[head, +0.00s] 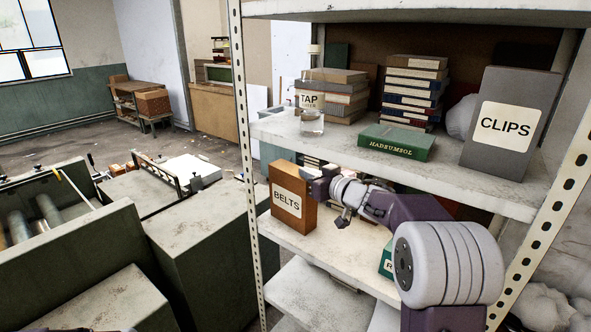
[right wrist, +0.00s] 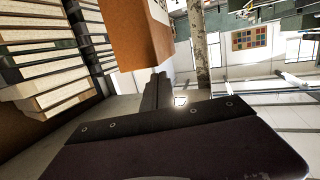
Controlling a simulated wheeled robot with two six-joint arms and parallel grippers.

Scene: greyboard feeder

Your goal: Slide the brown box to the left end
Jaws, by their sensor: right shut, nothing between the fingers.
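The brown box (head: 290,217), labelled BELTS, stands upright on the middle-height shelf (head: 340,248), at the left end beside the front left post. My right gripper (head: 317,182) reaches in from the right and is shut and empty. Its tips are at the upper right side of the box; I cannot tell whether they touch it. In the right wrist view the shut fingers (right wrist: 157,90) point at the brown box (right wrist: 130,30), whose label shows partly at the top edge. My left gripper is not in view.
A perforated post (head: 244,130) stands at the shelf's left front. A green box (head: 386,262) is partly hidden by my right arm.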

